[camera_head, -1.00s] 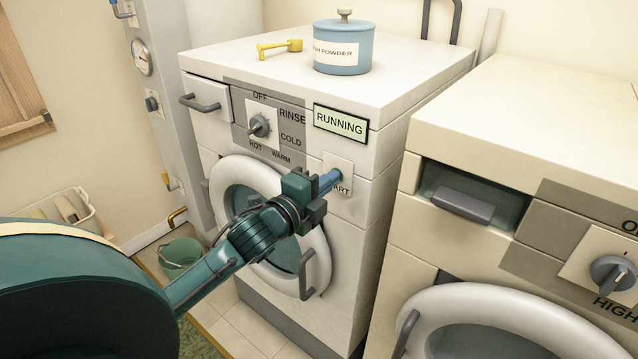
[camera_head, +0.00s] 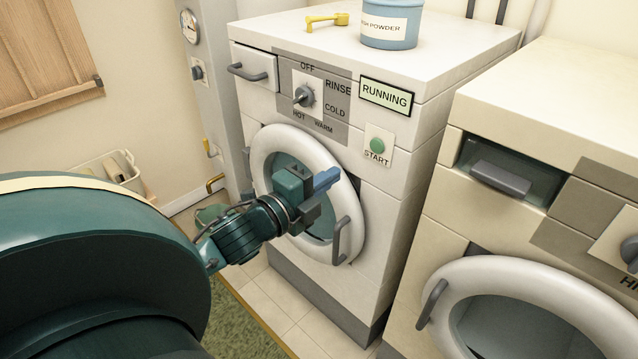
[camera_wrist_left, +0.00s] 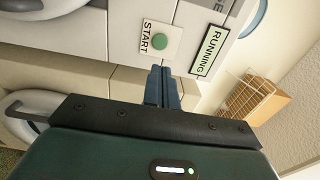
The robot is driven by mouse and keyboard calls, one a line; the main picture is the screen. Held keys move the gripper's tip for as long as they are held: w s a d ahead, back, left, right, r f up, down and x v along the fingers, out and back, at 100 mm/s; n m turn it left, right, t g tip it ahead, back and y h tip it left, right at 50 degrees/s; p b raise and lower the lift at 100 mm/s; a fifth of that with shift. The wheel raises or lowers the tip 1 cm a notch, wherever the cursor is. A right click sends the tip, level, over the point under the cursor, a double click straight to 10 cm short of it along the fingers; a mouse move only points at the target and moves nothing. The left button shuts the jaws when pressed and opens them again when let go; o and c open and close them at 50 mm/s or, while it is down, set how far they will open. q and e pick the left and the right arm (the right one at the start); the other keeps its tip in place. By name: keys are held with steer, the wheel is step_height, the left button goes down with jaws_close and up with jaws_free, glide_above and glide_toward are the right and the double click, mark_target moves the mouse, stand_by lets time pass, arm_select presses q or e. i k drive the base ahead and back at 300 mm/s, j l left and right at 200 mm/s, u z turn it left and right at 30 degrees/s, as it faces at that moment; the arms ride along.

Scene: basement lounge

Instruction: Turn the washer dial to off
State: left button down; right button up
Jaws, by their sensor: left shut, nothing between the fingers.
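The washer (camera_head: 290,200) is the white machine in the middle of the head view. Its grey dial (camera_head: 304,95) sits on a panel marked OFF, RINSE, COLD, WARM and HOT. The knob's lighter pointer end is towards the lower left, near HOT. A sign (camera_head: 385,95) reads RUNNING, also in the left wrist view (camera_wrist_left: 208,52). The green START button (camera_head: 377,145) is uncovered. My left gripper (camera_head: 328,178) is shut and empty, in front of the round door, below the dial and START button. My right gripper is out of view.
A beige second machine (camera_head: 545,110) is close on the right. The washer door handle (camera_head: 341,241) sticks out below my gripper.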

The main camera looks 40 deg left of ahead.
mark_target(304, 97)
steer(key=k+j, duration=0.15)
steer(key=k, duration=0.85)
